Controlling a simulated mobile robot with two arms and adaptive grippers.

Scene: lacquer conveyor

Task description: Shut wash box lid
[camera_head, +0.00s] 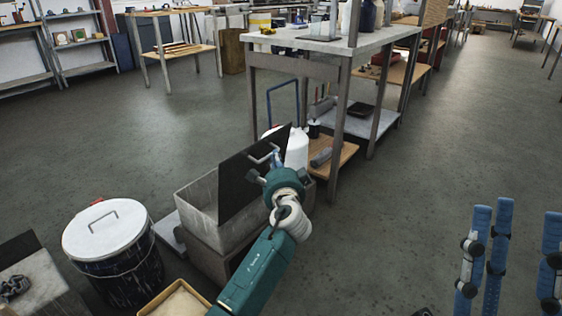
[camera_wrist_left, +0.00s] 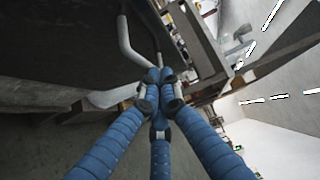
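My left gripper (camera_head: 277,158) is at this handle; my green and white arm hides part of the box. In the left wrist view, the blue fingertips (camera_wrist_left: 158,82) are together around the handle (camera_wrist_left: 128,45), hiding its middle. My right gripper (camera_head: 510,235) shows at the lower right, its blue fingers apart and empty.
A black bin with a white lid (camera_head: 104,228) stands left of the box. A white container (camera_head: 296,149) is just behind the lid. A metal workbench (camera_head: 330,42) stands behind. The floor at right is clear.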

